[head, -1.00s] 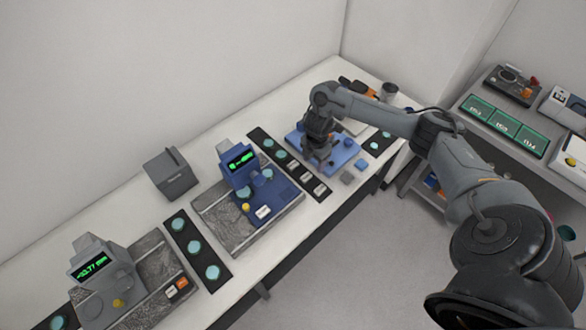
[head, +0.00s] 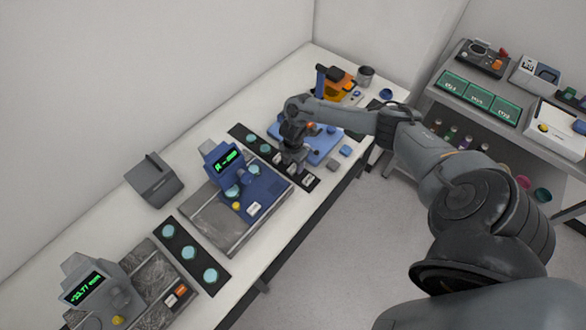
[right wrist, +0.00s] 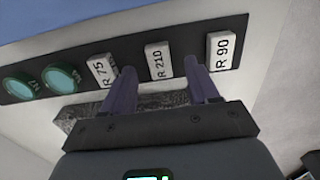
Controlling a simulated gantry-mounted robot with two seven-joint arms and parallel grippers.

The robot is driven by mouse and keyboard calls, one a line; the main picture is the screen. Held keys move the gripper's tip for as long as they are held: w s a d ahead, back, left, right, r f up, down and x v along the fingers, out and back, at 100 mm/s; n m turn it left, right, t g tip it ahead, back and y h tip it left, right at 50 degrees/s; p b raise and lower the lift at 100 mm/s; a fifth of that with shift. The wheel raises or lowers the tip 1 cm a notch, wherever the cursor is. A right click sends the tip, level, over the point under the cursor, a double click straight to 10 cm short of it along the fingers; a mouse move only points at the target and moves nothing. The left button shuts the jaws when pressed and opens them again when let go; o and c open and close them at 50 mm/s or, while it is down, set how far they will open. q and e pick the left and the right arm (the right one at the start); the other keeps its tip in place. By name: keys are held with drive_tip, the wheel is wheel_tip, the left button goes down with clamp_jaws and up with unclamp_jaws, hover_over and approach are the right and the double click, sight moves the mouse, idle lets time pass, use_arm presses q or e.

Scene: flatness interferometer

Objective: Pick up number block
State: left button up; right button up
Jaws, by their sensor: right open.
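Three white number blocks stand in a row on a black strip: R 75 (right wrist: 102,70), R 210 (right wrist: 158,60) and R 90 (right wrist: 221,50). In the head view, one block (head: 308,181) shows at the strip's near end, and my right gripper partly hides the row. My right gripper (head: 294,168) points down over the strip. In the right wrist view its two fingers (right wrist: 162,72) are apart and empty, with R 210 framed between their tips; I cannot tell the height gap. My left gripper is not in view.
Teal discs (right wrist: 61,78) share the strip. A blue instrument (head: 222,160) with a green display stands left of the gripper. A blue plate (head: 322,146) lies just behind it, with a small blue block (head: 346,151) nearby. A grey box (head: 154,178) stands near the wall.

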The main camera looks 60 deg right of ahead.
sight(293, 169)
drive_tip(key=shift+f, duration=1.15)
drive_tip(key=shift+c, duration=0.4)
clamp_jaws()
drive_tip(key=shift+r, duration=0.1)
